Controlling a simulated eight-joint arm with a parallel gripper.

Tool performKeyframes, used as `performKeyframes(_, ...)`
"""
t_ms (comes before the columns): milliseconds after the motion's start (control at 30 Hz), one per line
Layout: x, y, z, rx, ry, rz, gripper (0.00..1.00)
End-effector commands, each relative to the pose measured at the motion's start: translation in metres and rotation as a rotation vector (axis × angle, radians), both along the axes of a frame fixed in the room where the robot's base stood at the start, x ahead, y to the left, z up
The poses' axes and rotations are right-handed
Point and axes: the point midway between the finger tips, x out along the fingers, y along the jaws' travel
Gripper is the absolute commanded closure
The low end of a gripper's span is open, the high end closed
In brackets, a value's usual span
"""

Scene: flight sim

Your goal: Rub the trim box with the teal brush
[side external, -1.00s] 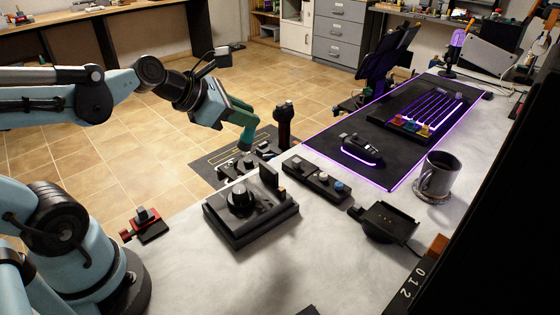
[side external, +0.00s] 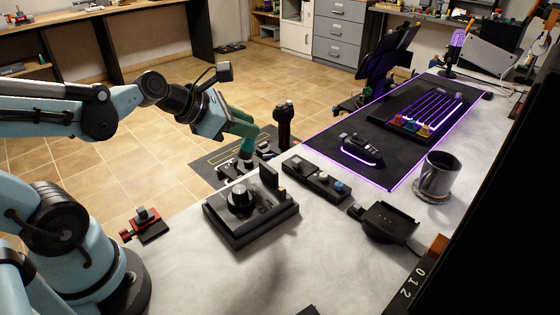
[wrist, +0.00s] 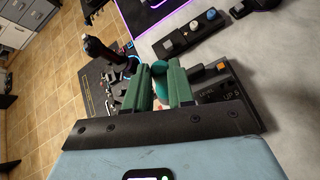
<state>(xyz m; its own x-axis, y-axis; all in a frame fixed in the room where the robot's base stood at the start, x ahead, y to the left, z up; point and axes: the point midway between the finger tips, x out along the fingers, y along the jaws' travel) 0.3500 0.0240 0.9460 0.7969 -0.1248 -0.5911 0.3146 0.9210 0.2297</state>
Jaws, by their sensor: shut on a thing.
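In the wrist view my gripper (wrist: 160,85) is closed around the teal brush (wrist: 161,76), of which only a rounded teal part shows between the fingers. The brush's lower end is hidden. A black box with a round knob and an upright plate (side external: 255,222), which seems to be the trim box, lies on the desk right of and nearer than the gripper. It also shows in the wrist view (wrist: 232,100), partly behind the gripper. I see no clear contact between brush and box.
A joystick (side external: 284,125) stands close behind the gripper. A switch box with knobs (side external: 318,180) lies to the right. A black cradle (side external: 385,222), a metal mug (side external: 437,178) and a lit mat (side external: 325,150) are farther right.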

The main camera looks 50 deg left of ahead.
Motion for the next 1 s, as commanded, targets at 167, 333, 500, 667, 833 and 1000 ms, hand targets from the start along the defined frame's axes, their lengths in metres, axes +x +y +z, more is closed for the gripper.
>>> performKeyframes(167, 0.001, 0.0, -0.017, 0.0, 0.0, 0.0, 1.0)
performKeyframes(333, 0.001, 0.0, -0.032, 0.0, 0.0, 0.0, 1.0)
performKeyframes(500, 0.001, 0.0, -0.049, 0.0, 0.0, 0.0, 1.0)
performKeyframes(667, 0.0, -0.011, -0.055, 0.002, 0.001, -0.005, 1.0)
performKeyframes(833, -0.001, -0.025, -0.057, 0.001, 0.0, -0.004, 1.0)
performKeyframes(1000, -0.002, -0.037, -0.057, 0.001, 0.002, -0.004, 1.0)
